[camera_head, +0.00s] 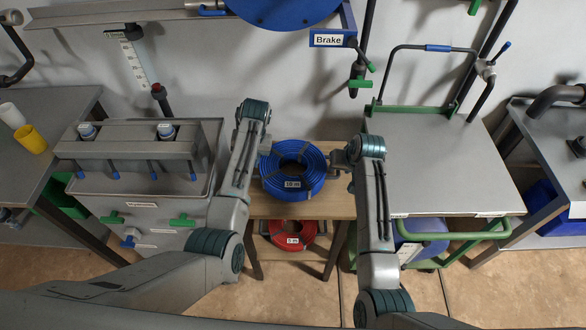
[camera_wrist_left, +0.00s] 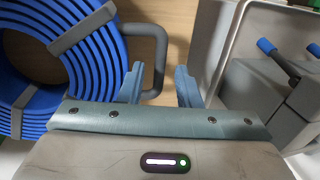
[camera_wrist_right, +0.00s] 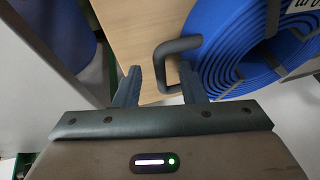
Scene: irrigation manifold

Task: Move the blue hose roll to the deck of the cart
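The blue hose roll (camera_head: 290,187) lies flat on a small wooden table in the head view, with a grey handle on each side. My left gripper (camera_head: 264,144) is at its left side; in the left wrist view the open fingers (camera_wrist_left: 158,85) straddle the line of the left handle (camera_wrist_left: 160,50). My right gripper (camera_head: 340,160) is at its right side; in the right wrist view the open fingers (camera_wrist_right: 159,84) stand either side of the right handle's bar (camera_wrist_right: 159,68). Neither gripper is closed on it. The cart's grey deck (camera_head: 440,160) is bare, right of the table.
A red hose roll (camera_head: 289,236) lies on the shelf below the wooden table (camera_head: 325,205). A grey tank unit (camera_head: 150,205) with green valves stands left. The cart has a green rim and a raised push handle (camera_head: 437,48) at the back. A blue reel labelled Brake hangs above.

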